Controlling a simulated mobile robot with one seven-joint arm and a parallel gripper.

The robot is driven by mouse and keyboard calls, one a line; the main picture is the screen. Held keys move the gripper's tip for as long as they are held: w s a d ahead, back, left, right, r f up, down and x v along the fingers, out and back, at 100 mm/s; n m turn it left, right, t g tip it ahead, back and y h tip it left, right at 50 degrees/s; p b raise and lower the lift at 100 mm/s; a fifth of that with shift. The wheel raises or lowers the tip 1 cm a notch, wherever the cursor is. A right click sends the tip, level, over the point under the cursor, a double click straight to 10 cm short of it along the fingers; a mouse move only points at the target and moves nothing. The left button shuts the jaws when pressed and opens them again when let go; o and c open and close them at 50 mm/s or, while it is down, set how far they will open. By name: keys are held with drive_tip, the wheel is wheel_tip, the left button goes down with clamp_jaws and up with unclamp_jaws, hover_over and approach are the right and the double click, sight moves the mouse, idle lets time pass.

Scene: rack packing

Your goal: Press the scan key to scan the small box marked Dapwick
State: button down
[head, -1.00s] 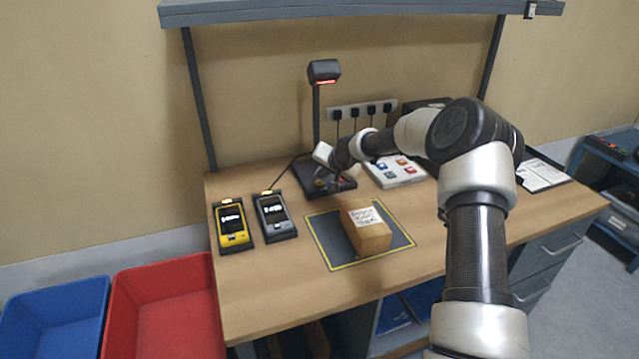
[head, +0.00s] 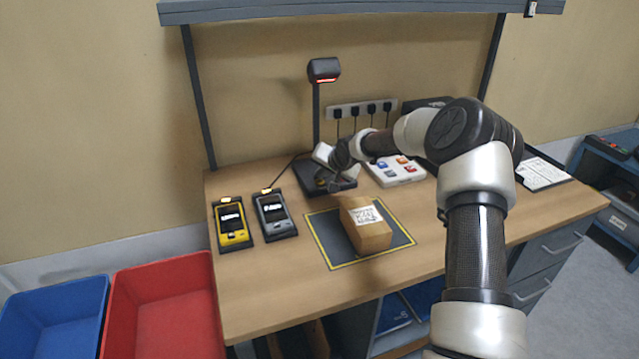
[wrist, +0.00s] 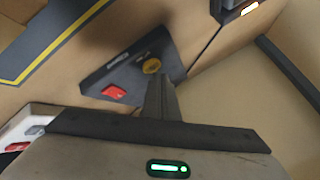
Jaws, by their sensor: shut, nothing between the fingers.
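A brown box (head: 372,238) with a white label sits on the yellow-edged dark mat (head: 328,247); its print is too small to read. The scanner stands behind, with its head (head: 323,71) on a post and a dark base (head: 308,176). In the wrist view the base (wrist: 100,76) carries a red key (wrist: 115,92) and a round yellow key (wrist: 152,66); I cannot read which is the scan key. My gripper (head: 335,186) is shut and empty over the base. In the wrist view its tip (wrist: 163,80) is close to the yellow key; contact is unclear.
Two handheld devices, yellow (head: 232,225) and grey (head: 273,215), stand on the left of the table. A white panel with coloured keys (head: 397,171) is right of the scanner. Red (head: 160,305) and blue (head: 52,315) bins stand at the left.

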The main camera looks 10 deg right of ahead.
sight(321, 183)
drive_tip(key=shift+f+b, duration=0.35)
drive_tip(key=shift+f, duration=0.2)
idle(0.5)
idle(0.4)
drive_tip(key=shift+r+p, duration=0.4)
drive_tip(key=shift+r, duration=0.4)
drive_tip(key=shift+r+p, duration=1.3)
drive_tip(key=shift+r, duration=1.2)
